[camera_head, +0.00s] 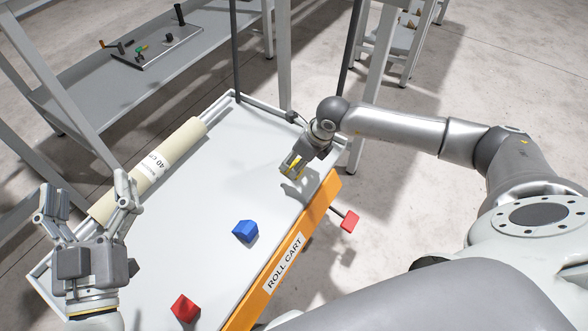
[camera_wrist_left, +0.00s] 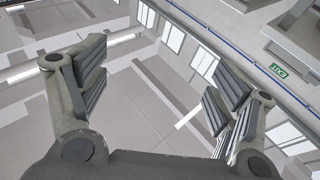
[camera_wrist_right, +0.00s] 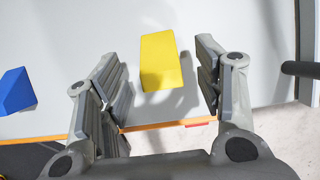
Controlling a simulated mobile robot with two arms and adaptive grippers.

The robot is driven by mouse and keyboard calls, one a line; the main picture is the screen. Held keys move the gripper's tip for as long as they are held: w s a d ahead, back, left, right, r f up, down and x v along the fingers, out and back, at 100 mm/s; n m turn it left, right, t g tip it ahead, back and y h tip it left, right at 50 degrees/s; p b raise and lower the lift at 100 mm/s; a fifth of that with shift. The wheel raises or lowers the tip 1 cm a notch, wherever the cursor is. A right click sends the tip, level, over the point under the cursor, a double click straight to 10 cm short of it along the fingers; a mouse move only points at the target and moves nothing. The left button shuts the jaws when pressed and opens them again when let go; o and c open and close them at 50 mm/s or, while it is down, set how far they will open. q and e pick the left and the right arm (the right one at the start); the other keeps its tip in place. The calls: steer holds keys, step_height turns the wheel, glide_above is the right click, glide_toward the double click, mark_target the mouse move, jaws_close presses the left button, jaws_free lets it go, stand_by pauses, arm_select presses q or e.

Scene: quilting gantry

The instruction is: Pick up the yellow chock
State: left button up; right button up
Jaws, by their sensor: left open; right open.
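The yellow chock (camera_wrist_right: 160,62) lies on the white cart top in the right wrist view, between and just beyond the fingertips of my right gripper (camera_wrist_right: 158,75). In the head view my right gripper (camera_head: 292,168) is low over the cart's far right part, and only a little of the yellow chock (camera_head: 289,172) shows between its fingers. The right gripper is open with space on both sides of the chock. My left gripper (camera_head: 88,192) is open and empty, raised at the left with fingers pointing up; the left wrist view shows only ceiling and walls beyond its fingers (camera_wrist_left: 160,85).
A blue chock (camera_head: 245,231) and a red chock (camera_head: 185,308) stand on the roll cart (camera_head: 200,215). A cream roll (camera_head: 150,170) lies along its left side. A red-ended lever (camera_head: 349,221) sticks out past the orange edge. A grey shelf (camera_head: 90,95) stands behind.

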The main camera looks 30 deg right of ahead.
steer(key=shift+b+x, duration=0.35)
steer(key=shift+x, duration=0.95)
arm_select(q)
steer(key=r+t, duration=0.1)
steer(key=s+r, duration=0.1)
steer(key=r+t+h, duration=0.1)
steer(key=r, duration=0.1)
steer(key=shift+s+t, duration=0.3)
steer(key=shift+s, duration=0.1)
arm_select(e)
steer(key=shift+c, duration=0.3)
steer(key=c, duration=1.1)
arm_select(q)
steer(key=shift+w, duration=0.1)
arm_select(e)
steer(key=shift+r, duration=0.1)
